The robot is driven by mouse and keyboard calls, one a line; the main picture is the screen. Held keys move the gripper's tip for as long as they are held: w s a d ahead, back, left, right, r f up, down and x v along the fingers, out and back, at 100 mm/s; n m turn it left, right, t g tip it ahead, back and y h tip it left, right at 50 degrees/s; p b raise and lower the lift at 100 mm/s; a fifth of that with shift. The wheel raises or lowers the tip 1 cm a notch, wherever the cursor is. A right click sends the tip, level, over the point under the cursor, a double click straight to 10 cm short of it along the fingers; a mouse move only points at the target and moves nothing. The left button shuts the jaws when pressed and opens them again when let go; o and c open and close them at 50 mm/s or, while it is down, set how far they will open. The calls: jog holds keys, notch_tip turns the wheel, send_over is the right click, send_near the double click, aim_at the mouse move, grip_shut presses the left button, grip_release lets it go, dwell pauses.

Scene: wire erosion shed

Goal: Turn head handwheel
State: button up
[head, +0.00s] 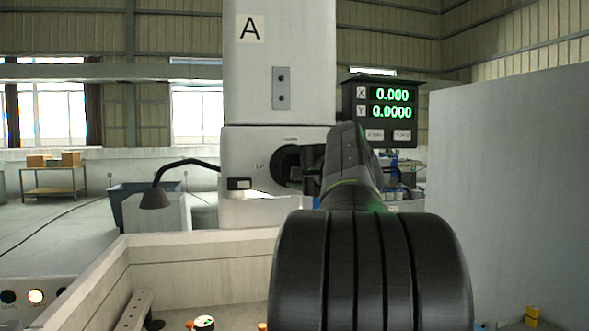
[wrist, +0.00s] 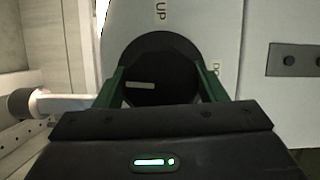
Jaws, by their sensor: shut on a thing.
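The head handwheel (wrist: 165,55) is a round black disc with a small pale mark on its face, on the light machine head. In the wrist view my gripper (wrist: 160,83) has its two green fingers at the left and right sides of the handwheel, shut on it. In the head view the handwheel (head: 284,166) shows as a dark ring on the white head housing (head: 245,150). My dark arm reaches up to it and hides its right part and most of my gripper.
A readout (head: 390,107) shows X 0.000 and Y 0.0000 right of the column. A black lamp (head: 156,197) on a bent arm hangs left of the head. A pale tank wall (head: 75,287) runs below. A large grey panel (head: 510,190) stands at the right.

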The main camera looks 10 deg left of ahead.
jog(key=shift+n+h, duration=0.4)
jog(key=shift+n, duration=0.7)
jog(key=shift+f, duration=0.1)
jog(key=o, duration=1)
jog(key=b+v, duration=0.2)
jog(key=v, duration=1.1)
jog(key=shift+s+d+r, duration=0.2)
jog(key=shift+d+r, duration=0.1)
jog(key=shift+d, duration=0.05)
